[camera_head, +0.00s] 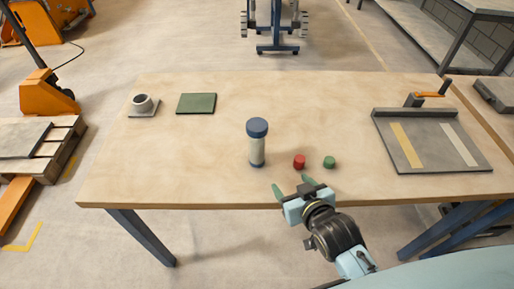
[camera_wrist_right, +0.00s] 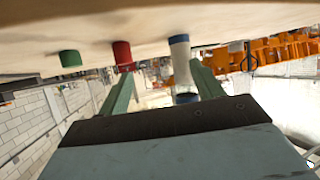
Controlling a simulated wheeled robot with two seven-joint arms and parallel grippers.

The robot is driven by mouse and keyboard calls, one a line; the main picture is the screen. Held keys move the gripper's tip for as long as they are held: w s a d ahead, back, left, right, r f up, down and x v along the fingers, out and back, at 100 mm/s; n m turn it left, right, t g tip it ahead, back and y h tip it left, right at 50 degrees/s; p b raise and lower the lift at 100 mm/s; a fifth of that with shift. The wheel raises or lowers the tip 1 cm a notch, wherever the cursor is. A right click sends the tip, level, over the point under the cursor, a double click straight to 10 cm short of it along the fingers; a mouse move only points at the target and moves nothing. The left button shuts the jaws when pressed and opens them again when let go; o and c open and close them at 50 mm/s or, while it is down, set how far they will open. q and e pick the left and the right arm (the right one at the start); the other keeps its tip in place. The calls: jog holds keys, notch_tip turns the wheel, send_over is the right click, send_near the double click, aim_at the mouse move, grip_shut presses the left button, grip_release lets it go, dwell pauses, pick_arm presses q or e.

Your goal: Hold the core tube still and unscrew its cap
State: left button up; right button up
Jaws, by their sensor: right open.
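The core tube (camera_head: 257,152) stands upright near the middle of the wooden table, pale-bodied with a blue cap (camera_head: 257,127) on top and a blue base. It also shows upside down in the right wrist view (camera_wrist_right: 180,62), partly behind a finger. My right gripper (camera_head: 294,187) is open and empty at the table's front edge, to the right of the tube and apart from it. Its two green fingers (camera_wrist_right: 160,88) show in the right wrist view. My left gripper is not in view.
A red cylinder (camera_head: 299,162) and a green cylinder (camera_head: 329,162) stand right of the tube, near my right gripper. A grey tilting bed (camera_head: 432,158) is at the right.

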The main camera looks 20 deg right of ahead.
aim_at(261, 140)
jog(key=w+a+r+t, duration=0.1)
jog(key=w, duration=0.3)
jog(key=w+a+r+t+y, duration=0.1)
jog(key=w+r+t, duration=0.1)
jog(key=w, duration=0.2)
jog(key=w+a+r+t, duration=0.1)
jog(key=w+a+t, duration=0.1)
jog(key=w, duration=0.2)
jog(key=shift+w+r+n+y, duration=0.1)
jog(key=shift+r+n+y, duration=0.2)
jog(key=shift+r+y, duration=0.1)
jog(key=w, duration=0.3)
jog(key=w+a+b, duration=0.1)
jog(key=w, duration=0.1)
jog(key=shift+f, duration=0.25)
grip_shut()
